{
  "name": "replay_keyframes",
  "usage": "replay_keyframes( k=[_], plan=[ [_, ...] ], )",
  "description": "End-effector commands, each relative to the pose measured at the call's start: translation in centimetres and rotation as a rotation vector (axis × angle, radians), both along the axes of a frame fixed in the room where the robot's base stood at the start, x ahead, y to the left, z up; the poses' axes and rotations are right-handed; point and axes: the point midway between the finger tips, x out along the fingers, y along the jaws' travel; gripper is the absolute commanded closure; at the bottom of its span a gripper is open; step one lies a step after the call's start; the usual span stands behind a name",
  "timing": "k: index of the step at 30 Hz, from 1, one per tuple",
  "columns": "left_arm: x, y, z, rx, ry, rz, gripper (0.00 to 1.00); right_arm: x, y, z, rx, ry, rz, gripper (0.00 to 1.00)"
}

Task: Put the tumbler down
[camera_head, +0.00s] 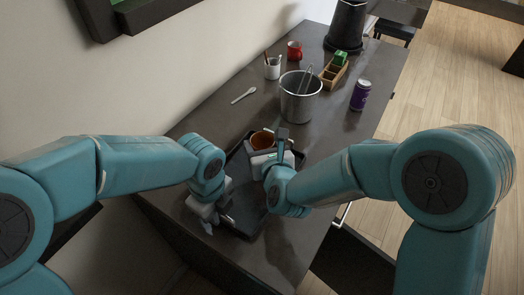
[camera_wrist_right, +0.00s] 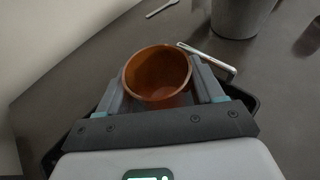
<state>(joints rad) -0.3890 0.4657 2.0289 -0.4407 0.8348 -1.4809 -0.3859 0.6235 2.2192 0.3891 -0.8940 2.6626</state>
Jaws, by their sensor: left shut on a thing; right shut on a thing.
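The tumbler, an orange-brown cup (camera_head: 262,140), is upright between the fingers of my right gripper (camera_head: 279,150). In the right wrist view the tumbler (camera_wrist_right: 158,75) shows its open, empty-looking mouth, with a finger of my right gripper (camera_wrist_right: 160,88) on each side. Its base is hidden, so I cannot tell whether it touches anything below. A dark tray (camera_head: 244,222) lies beneath my right gripper on the counter. My left gripper (camera_head: 213,222) is shut at the tray's left rim; the contact is partly hidden.
A metal bucket (camera_head: 299,100) with tongs stands just behind the tray. Farther back are a purple can (camera_head: 360,95), a divided wooden box (camera_head: 333,74), a red mug (camera_head: 294,51), a white cup (camera_head: 272,68) and a spoon (camera_head: 243,96). The wall bounds the counter's left.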

Motion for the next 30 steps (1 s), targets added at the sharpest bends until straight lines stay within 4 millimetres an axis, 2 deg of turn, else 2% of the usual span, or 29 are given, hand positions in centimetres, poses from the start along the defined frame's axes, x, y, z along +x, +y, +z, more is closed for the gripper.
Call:
replay_keyframes(
  k=[3,15,16,18,28,30],
  plan=[
    [0.0,0.0,0.0,-0.001,-0.001,-0.001,1.00,0.0,0.0,-1.5,-0.001,0.001,-0.001,0.71],
    [0.0,0.0,0.0,-0.001,-0.001,-0.001,1.00,0.0,0.0,-2.0,0.000,-0.002,-0.001,0.71],
    [0.0,0.0,0.0,-0.001,-0.001,-0.001,1.00,0.0,0.0,-2.1,0.000,-0.001,0.000,0.30],
    [0.0,0.0,0.0,-0.001,-0.001,-0.001,1.00,0.0,0.0,-2.0,0.000,-0.001,0.000,0.08],
    [0.0,0.0,0.0,-0.001,-0.001,-0.001,1.00,0.0,0.0,-1.7,0.001,-0.003,-0.001,0.08],
    [0.0,0.0,0.0,-0.001,-0.001,-0.001,1.00,-0.6,-0.1,-1.4,0.000,-0.001,0.000,0.08]
  ],
)
